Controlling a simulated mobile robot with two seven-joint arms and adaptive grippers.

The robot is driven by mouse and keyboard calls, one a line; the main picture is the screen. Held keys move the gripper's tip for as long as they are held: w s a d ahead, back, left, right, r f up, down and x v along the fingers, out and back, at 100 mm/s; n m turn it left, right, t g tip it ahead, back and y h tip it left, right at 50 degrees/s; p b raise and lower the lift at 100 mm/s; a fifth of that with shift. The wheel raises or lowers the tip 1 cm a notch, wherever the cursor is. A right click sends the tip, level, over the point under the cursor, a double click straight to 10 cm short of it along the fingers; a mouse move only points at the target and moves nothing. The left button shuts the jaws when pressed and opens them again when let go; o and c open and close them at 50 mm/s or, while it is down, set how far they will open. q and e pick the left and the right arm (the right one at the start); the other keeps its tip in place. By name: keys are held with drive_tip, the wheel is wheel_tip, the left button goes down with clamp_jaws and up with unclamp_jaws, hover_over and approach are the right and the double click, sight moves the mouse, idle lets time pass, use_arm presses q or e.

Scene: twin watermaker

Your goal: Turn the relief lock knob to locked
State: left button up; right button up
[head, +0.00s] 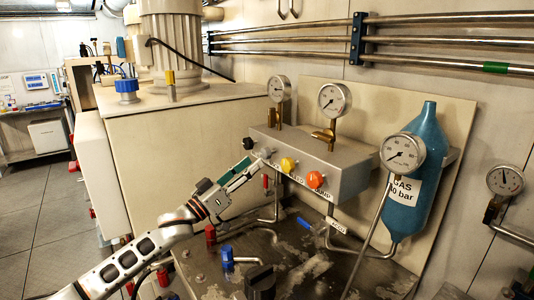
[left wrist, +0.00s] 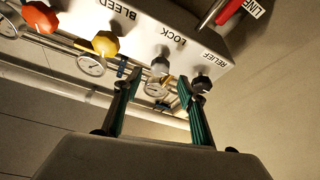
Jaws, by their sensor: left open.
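The grey relief lock knob (left wrist: 160,66) sits on the valve block (left wrist: 225,28) above the label LOCK, between a yellow knob (left wrist: 105,43) and a black knob (left wrist: 202,83). My left gripper (left wrist: 157,86) is open, its two fingers on either side of the grey knob in the picture; I cannot tell whether they touch it. In the head view my left gripper (head: 252,167) reaches the front of the block (head: 330,160), and its tips cover part of the grey knob (head: 267,153). The knob's pointer direction is unclear. My right gripper is not in view.
The orange-red knob (head: 315,180) is right of the yellow one. Gauges (head: 334,99) stand on the block. A blue gas bottle (head: 418,160) is at the right. Pipes and a blue valve (head: 228,257) crowd the metal bench below the block.

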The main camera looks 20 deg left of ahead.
sight(263, 155)
use_arm(q)
drive_tip(key=x, duration=0.6)
drive_tip(key=shift+d, duration=0.1)
drive_tip(key=c, duration=1.1)
